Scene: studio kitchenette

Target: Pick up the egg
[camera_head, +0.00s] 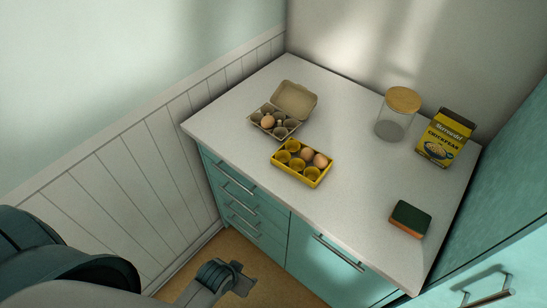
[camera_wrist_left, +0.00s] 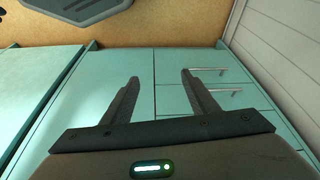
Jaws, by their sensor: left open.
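One brown egg (camera_head: 267,122) sits in a cup of the open grey carton (camera_head: 298,101) on the counter. Two more brown eggs, one to the left (camera_head: 307,155) and one to the right (camera_head: 320,161), sit side by side in the yellow egg tray (camera_head: 290,175), whose other cups look empty. My left gripper (camera_head: 243,281) is low in front of the cabinet, below the counter top and away from the eggs. In the left wrist view its two fingers (camera_wrist_left: 160,78) are apart with nothing between them, and no egg shows there. My right gripper is not in view.
The white counter (camera_head: 345,125) also holds a glass jar with a wooden lid (camera_head: 391,115), a yellow box (camera_head: 445,138) and a green and orange sponge (camera_head: 410,219). Drawers with bar handles (camera_head: 237,178) face my gripper. A panelled wall (camera_head: 125,175) borders the left. The counter's middle is clear.

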